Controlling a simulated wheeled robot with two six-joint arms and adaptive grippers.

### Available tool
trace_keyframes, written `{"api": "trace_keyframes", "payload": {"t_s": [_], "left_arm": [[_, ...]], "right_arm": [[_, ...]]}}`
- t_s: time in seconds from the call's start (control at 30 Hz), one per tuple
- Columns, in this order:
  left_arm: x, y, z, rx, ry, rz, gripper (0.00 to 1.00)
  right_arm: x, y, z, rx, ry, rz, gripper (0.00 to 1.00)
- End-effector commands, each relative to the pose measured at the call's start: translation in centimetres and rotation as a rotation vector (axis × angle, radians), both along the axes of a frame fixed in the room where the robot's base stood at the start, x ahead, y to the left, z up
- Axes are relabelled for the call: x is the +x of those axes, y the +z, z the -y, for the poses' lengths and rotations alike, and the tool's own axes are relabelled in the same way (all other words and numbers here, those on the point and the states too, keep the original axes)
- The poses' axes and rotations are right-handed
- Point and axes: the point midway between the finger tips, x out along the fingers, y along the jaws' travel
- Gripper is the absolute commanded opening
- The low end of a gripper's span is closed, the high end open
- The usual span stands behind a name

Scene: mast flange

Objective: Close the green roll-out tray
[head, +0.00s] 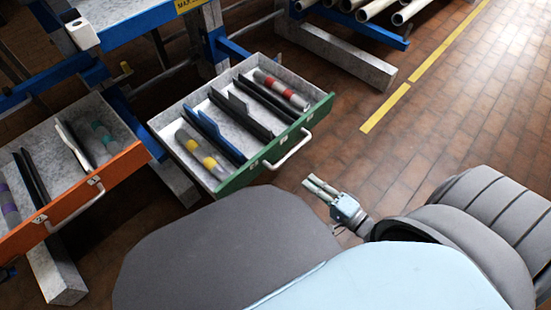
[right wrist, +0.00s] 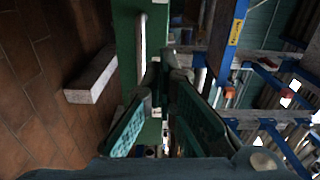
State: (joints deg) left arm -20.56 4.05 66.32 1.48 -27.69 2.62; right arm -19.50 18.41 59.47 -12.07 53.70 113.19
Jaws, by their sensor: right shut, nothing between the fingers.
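The green roll-out tray (head: 240,177) is pulled out of the blue rack, with a green front and a pale bar handle (head: 288,153). Inside are dark and blue dividers and grey cylinders with yellow and red bands. My right gripper (head: 312,184) is shut and empty, in front of the green tray and apart from its handle in the head view. In the right wrist view, its fingers (right wrist: 161,75) point toward the green front (right wrist: 127,40), where the handle (right wrist: 142,45) also shows. My left gripper is not in view.
An orange-fronted tray (head: 88,196) is also pulled out, left of the green one. Blue rack posts (head: 213,38) stand behind. Pipes (head: 380,8) lie on a rack at the top. The tiled floor (head: 430,130) to the right is clear, with a yellow line.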

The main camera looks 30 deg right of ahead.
Motion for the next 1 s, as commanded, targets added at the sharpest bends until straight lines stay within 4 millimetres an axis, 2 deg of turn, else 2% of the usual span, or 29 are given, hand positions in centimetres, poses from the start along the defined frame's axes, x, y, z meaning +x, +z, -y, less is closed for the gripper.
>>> {"api": "trace_keyframes", "payload": {"t_s": [0.17,0.37,0.5,0.7,0.83,1.0], "left_arm": [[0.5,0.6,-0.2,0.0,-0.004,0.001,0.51],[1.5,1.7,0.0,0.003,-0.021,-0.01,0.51],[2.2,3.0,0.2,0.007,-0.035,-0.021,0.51],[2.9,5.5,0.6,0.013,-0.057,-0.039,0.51],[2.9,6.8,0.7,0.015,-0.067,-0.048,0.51],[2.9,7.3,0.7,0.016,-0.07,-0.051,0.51]], "right_arm": [[1.7,0.7,-0.7,0.032,0.013,0.014,0.0],[5.6,0.6,-1.9,0.031,0.011,0.015,0.0],[8.6,0.5,-2.7,0.03,0.011,0.013,0.0],[11.9,0.5,-3.7,0.029,0.009,0.011,0.0],[13.0,0.6,-4.1,0.029,0.009,0.01,0.0],[13.4,0.7,-4.2,0.029,0.009,0.009,0.0]]}}
